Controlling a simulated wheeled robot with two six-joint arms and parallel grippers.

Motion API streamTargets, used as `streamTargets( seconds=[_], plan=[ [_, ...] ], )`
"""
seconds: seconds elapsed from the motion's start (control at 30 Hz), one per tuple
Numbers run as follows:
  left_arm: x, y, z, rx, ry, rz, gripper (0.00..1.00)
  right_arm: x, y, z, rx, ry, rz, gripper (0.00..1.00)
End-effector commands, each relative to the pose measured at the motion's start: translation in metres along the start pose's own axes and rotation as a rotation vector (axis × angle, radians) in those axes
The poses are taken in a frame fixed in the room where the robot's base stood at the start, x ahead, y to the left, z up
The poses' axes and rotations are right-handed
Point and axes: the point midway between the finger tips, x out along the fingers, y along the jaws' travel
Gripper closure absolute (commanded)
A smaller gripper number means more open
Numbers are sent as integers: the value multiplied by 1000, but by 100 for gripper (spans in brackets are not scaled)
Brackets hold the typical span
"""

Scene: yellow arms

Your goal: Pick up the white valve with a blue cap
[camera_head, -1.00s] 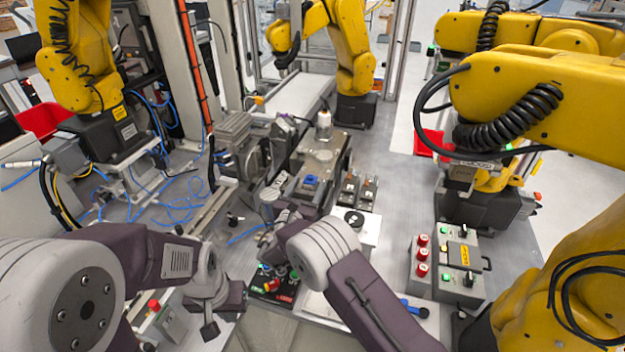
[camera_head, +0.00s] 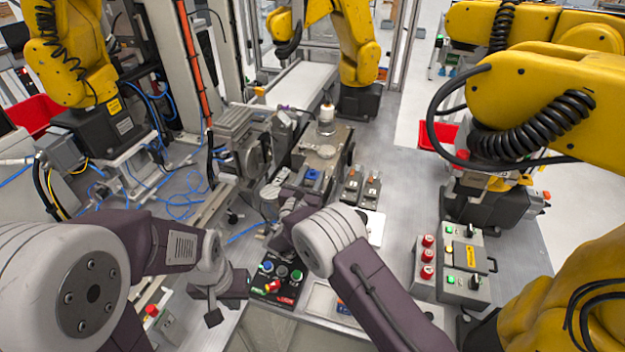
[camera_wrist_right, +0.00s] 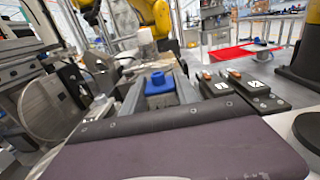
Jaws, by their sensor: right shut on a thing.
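The valve's blue cap (camera_head: 312,175) shows in the head view on the metal fixture in the middle of the bench; I cannot make out its white body. The cap (camera_wrist_right: 160,84) also shows mid-frame in the right wrist view, between grey metal sides. My right gripper (camera_head: 291,200) is at the near end of the fixture, close to the valve and shut on it; its fingertips and the contact are mostly hidden by my own arm. My left gripper (camera_head: 214,300) hangs at the bench's near left, away from the valve; its opening is unclear.
Two black switch blocks (camera_head: 362,187) stand just right of the valve. A button panel (camera_head: 276,280) lies below my right wrist. A grey control box (camera_head: 464,265) stands at right. Yellow robot arms (camera_head: 545,100) surround the bench. Blue hoses (camera_head: 180,200) lie at left.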

Motion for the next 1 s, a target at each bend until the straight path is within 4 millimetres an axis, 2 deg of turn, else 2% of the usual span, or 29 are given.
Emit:
streamTargets(
  seconds=[0.17,0.53,0.7,1.0],
  plan=[
    [7,0,1,0,0,0,100,0,0,34,5,-6,0,100],
    [20,0,2,0,0,0,100,-14,-88,84,3,-5,-3,100],
    [22,0,2,0,0,0,100,-18,-110,98,2,-5,-1,100],
    [22,0,2,0,0,0,100,-19,-124,107,3,-7,-32,100]
  ],
)
